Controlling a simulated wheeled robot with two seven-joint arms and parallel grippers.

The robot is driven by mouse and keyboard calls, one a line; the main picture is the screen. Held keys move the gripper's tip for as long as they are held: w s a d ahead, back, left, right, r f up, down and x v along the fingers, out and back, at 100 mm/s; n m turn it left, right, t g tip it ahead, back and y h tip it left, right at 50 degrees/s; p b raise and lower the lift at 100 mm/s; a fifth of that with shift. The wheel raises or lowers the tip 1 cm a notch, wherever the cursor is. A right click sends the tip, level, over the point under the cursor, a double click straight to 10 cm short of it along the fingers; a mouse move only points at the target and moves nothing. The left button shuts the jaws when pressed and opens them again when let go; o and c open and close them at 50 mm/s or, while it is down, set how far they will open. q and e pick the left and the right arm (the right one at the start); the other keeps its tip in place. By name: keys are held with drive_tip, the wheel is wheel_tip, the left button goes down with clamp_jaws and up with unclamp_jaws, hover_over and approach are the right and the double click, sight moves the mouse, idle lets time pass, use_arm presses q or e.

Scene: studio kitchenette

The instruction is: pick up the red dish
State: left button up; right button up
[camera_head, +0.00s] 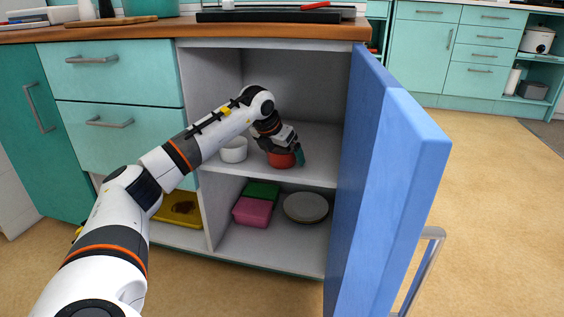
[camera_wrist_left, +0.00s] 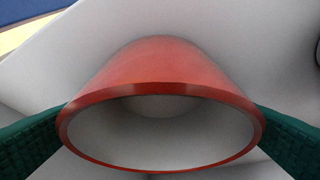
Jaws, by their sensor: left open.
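The red dish (camera_head: 281,158) stands on the upper shelf inside the open cabinet. It is red outside and pale inside. My left gripper (camera_head: 286,155) reaches in from the left and is at the dish, partly covering it. In the left wrist view the dish (camera_wrist_left: 165,75) fills the middle, its rim towards the camera. The green fingers of my left gripper (camera_wrist_left: 160,135) show at both sides of the rim, open around the dish. I cannot tell whether they touch it. My right gripper is not in view.
A white cup (camera_head: 233,150) stands left of the dish on the same shelf (camera_head: 318,172). The blue door (camera_head: 385,170) stands open on the right. Below are a pink container (camera_head: 252,212), a green one (camera_head: 263,190) and a plate (camera_head: 306,207). The countertop (camera_head: 180,32) is above.

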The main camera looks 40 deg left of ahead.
use_arm(q)
drive_tip(key=c, duration=1.1)
drive_tip(key=shift+r, duration=0.1)
